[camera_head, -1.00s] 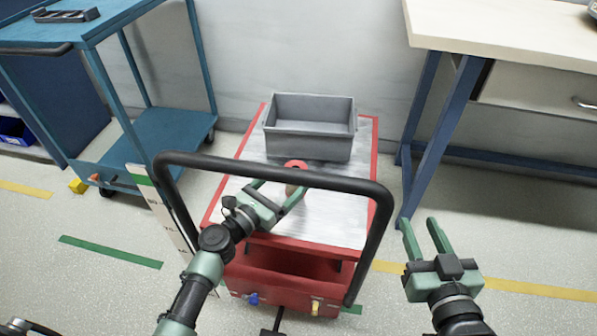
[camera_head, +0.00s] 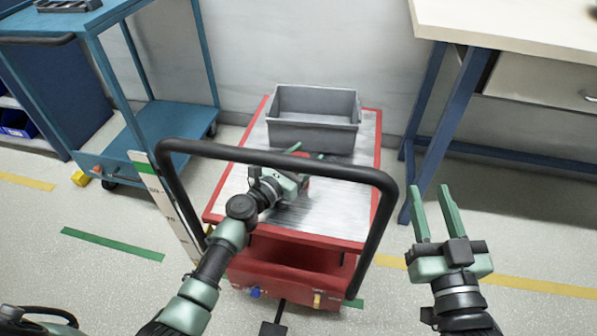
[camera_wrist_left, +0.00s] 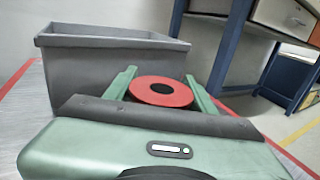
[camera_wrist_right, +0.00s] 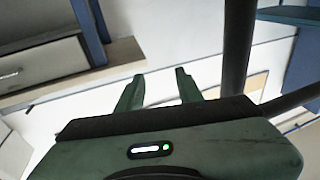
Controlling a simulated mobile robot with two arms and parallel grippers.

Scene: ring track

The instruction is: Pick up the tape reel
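The tape reel (camera_wrist_left: 161,91) is a red ring with a dark centre.
The reel's red cart (camera_head: 330,228) has a metal top and a black push handle (camera_head: 280,160) arching in front. A grey bin (camera_head: 312,135) stands at its back. A blue trolley (camera_head: 165,130) is at left, a workbench (camera_head: 520,30) at right.

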